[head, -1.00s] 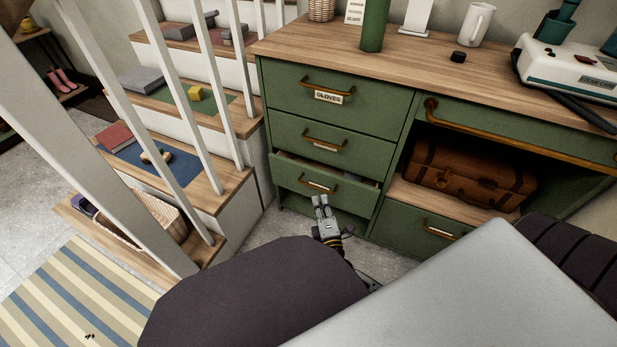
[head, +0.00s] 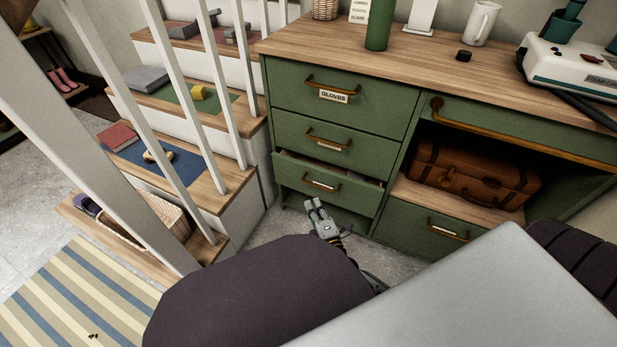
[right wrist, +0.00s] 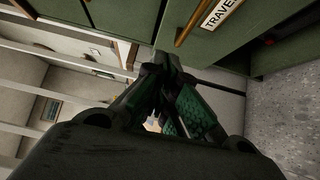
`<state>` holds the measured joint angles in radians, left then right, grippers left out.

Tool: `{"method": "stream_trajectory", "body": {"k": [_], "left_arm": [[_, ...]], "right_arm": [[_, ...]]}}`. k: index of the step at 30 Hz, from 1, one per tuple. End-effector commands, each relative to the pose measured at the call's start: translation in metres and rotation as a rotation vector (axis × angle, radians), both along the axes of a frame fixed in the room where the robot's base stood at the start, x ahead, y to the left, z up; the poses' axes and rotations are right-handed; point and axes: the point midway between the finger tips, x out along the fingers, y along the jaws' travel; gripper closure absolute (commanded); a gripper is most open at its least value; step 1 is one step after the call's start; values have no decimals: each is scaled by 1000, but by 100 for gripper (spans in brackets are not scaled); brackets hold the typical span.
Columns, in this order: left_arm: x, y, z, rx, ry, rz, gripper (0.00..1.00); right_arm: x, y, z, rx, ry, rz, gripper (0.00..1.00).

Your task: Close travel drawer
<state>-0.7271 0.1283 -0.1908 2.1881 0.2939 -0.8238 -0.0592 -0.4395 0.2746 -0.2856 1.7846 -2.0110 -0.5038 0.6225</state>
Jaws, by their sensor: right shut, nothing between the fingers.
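The travel drawer (head: 328,187) is the third one down in the left column of the green cabinet. It stands partly open, and a dark gap shows along its top edge. It has a brass handle (head: 321,185) and a small label, which reads TRAVEL in the right wrist view (right wrist: 219,13). My right gripper (head: 313,204) is shut and empty. It is low in front of the cabinet, just below the handle and close to the drawer front. I cannot tell whether it touches the drawer. In the right wrist view the fingertips (right wrist: 163,62) are together beside the drawer front. My left gripper is out of view.
The glove drawer (head: 338,92) and the drawer below it (head: 326,140) are closed. A brown suitcase (head: 475,172) sits in the open shelf at right. Stairs with white balusters (head: 165,90) stand left of the cabinet. Some floor is clear between them.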

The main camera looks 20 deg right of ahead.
Motion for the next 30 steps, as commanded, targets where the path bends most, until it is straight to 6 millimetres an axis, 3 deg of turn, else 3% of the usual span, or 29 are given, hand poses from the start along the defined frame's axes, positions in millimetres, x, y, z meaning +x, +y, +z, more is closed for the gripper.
{"method": "stream_trajectory", "body": {"k": [11,30], "left_arm": [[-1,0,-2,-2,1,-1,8],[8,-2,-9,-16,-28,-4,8]], "right_arm": [[9,0,0,0,-1,-1,100],[73,-6,-1,1,-1,-2,100]]}}
